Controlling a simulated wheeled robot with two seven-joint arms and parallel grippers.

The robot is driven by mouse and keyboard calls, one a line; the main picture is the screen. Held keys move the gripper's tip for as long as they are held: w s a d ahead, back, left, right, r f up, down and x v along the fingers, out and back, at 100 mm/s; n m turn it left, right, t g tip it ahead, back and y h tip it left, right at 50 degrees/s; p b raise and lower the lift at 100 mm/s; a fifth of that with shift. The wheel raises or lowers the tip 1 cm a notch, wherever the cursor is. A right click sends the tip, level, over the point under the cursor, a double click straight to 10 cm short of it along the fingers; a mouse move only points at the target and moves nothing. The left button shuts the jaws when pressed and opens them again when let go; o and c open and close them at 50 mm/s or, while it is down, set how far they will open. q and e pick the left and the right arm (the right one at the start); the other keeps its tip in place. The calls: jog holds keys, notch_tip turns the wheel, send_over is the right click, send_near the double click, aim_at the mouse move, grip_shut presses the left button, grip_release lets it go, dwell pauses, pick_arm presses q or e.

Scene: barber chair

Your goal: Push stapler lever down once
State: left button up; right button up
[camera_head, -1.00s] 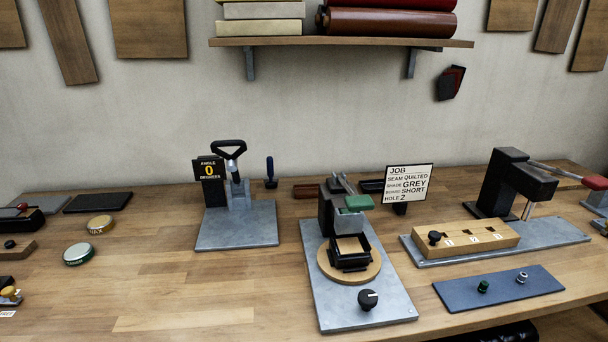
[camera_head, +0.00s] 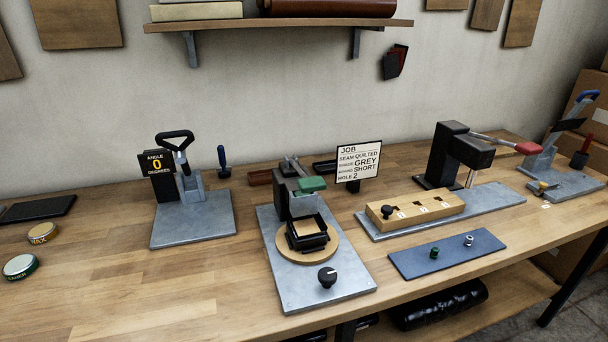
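No device is labelled as a stapler, so I cannot tell for certain which one it is. At the far right, a grey stand with a blue-ended lever (camera_head: 588,96) rises from a grey base plate (camera_head: 578,187); the lever is tilted up. A black press (camera_head: 447,155) has a red-handled lever (camera_head: 513,145) pointing right. A middle device has a green handle (camera_head: 311,184) above a round wooden disc (camera_head: 290,246) holding a black frame. At left, a grey stand has a black loop handle (camera_head: 174,136). Neither of my grippers is in view.
A job card (camera_head: 358,162) stands behind the devices. A wooden block (camera_head: 415,209) and a blue mat (camera_head: 447,252) with two small bushings lie by the press. The front left of the bench (camera_head: 130,290) is clear.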

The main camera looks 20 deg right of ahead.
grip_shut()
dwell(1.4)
